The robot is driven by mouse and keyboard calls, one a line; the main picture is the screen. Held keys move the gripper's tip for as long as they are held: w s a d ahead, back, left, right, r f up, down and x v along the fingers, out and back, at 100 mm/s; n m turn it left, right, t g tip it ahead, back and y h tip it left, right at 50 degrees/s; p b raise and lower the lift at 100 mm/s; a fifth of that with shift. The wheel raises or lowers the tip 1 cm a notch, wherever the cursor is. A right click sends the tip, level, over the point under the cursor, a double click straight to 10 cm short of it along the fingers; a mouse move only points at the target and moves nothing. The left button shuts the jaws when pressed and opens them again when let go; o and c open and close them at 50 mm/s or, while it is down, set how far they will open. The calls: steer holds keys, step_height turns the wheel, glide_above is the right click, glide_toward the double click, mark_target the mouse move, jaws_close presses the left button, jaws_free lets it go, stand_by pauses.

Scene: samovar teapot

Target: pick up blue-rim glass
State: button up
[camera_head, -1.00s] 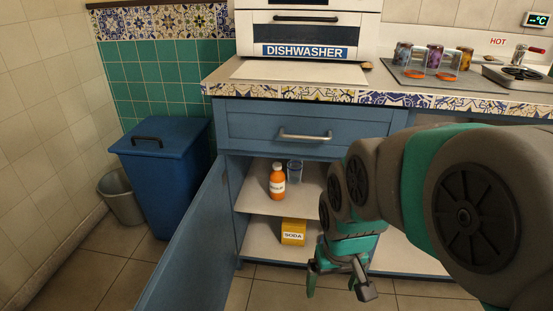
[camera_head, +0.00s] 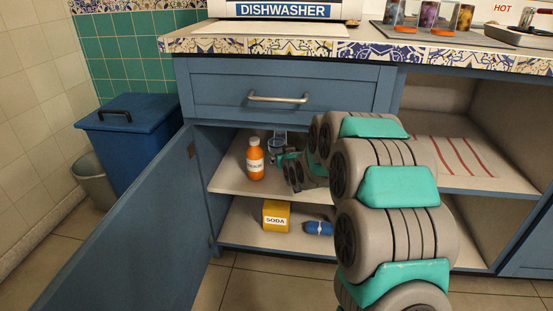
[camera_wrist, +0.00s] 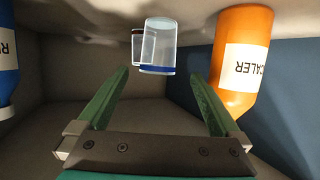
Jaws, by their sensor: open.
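The blue-rim glass (camera_wrist: 157,46) is clear and shows upside down in the wrist view, its blue band at the lower end. It stands on the cabinet's upper shelf (camera_head: 232,178), partly visible in the head view (camera_head: 274,146) behind my gripper (camera_head: 287,157). In the wrist view my gripper (camera_wrist: 160,75) is open, with green fingers spread on either side below the glass in the picture. The glass lies between the finger lines, just past the tips. Nothing is between the fingers.
An orange descaler bottle (camera_wrist: 240,65) stands close beside the right finger, also left of my gripper in the head view (camera_head: 254,162). A reddish-brown-banded glass (camera_wrist: 137,42) is behind. A blue bottle (camera_wrist: 7,62) is at far left. The cabinet door (camera_head: 125,235) is open.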

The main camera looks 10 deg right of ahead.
mark_target(278, 149)
steer(key=shift+w+f+t, duration=0.15)
steer(key=shift+w+f, duration=0.05)
steer(key=shift+w, duration=0.45)
steer(key=shift+w+f+t, duration=0.15)
steer(key=shift+w+f, duration=0.05)
steer(key=shift+w, duration=0.4)
steer(key=shift+b+x, duration=0.35)
steer(key=shift+x, duration=0.75)
steer(key=x, duration=0.4)
steer(key=shift+f, duration=0.1)
steer(key=c, duration=1.4)
